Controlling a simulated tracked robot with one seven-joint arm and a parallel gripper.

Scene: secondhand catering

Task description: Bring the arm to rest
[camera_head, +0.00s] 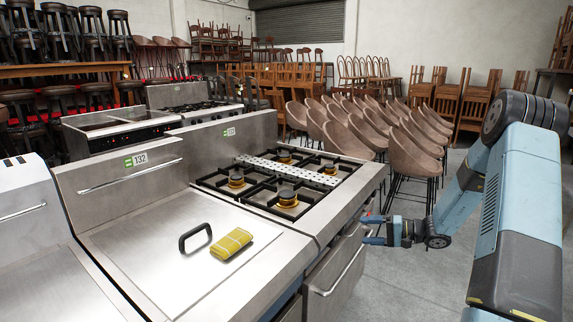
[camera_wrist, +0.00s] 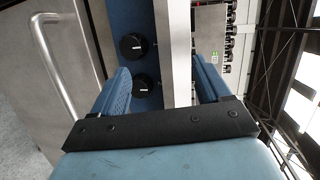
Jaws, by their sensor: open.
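My gripper (camera_head: 372,229) is at the right front of the stove in the head view, level with the oven front below the cooktop edge. In the wrist view its two blue fingers (camera_wrist: 160,88) stand apart with nothing between them. My arm (camera_head: 462,195) reaches down from the right side of the head view, bent at the elbow. The wrist view is turned sideways and shows the stove's front panel with two black knobs (camera_wrist: 131,46) beyond the fingers. I cannot tell the exact gap between the fingertips and the stove front.
A gas stove (camera_head: 347,178) with several burners stands left of my gripper. An oven handle (camera_head: 340,263) sticks out below it. A folded yellow cloth (camera_head: 231,243) lies on the steel top near a black handle (camera_head: 196,237). Brown chairs (camera_head: 410,150) stand behind; grey floor (camera_head: 400,285) is clear below.

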